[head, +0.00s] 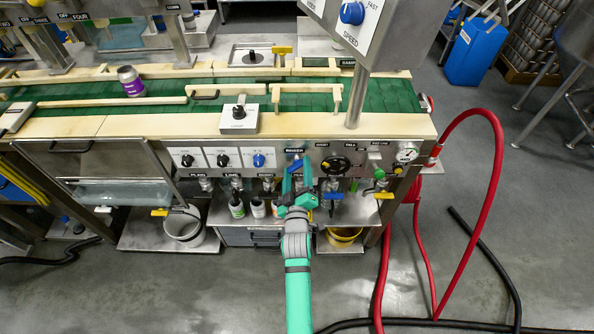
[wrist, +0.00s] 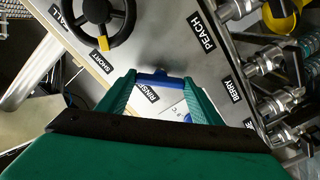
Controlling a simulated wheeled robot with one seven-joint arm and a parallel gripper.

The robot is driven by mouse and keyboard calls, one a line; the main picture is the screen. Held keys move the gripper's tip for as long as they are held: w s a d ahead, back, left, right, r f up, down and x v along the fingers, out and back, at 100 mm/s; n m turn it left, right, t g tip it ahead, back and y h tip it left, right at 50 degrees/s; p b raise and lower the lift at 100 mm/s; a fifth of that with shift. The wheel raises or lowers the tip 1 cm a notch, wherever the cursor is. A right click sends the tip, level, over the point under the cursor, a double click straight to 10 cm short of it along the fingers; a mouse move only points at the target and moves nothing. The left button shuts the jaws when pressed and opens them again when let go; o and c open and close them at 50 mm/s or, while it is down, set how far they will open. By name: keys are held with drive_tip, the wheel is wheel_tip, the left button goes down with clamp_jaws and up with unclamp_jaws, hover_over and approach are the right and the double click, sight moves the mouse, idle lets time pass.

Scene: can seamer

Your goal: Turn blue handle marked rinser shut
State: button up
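The blue handle (wrist: 160,78) shows at the middle of the wrist view, above the RINSER label on the steel panel. It spans crosswise between my two green fingertips. My gripper (wrist: 159,80) is open with its fingers wide apart, one at each end of the handle. Whether the fingertips touch the handle I cannot tell. In the head view my gripper (head: 296,180) is at the front panel just below the RINSER label, and the blue handle (head: 296,165) is partly hidden by it.
A black handwheel (head: 335,164) is right of the handle; it also shows in the wrist view (wrist: 100,22). Black and blue knobs (head: 258,160) sit to the left. A red hose (head: 495,170) loops at the right.

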drive_tip(key=shift+c, duration=1.1)
drive_tip(key=shift+m, duration=0.3)
drive_tip(key=m, duration=0.8)
drive_tip(key=shift+m, duration=0.3)
drive_tip(key=o, duration=1.1)
drive_tip(key=shift+c, duration=0.2)
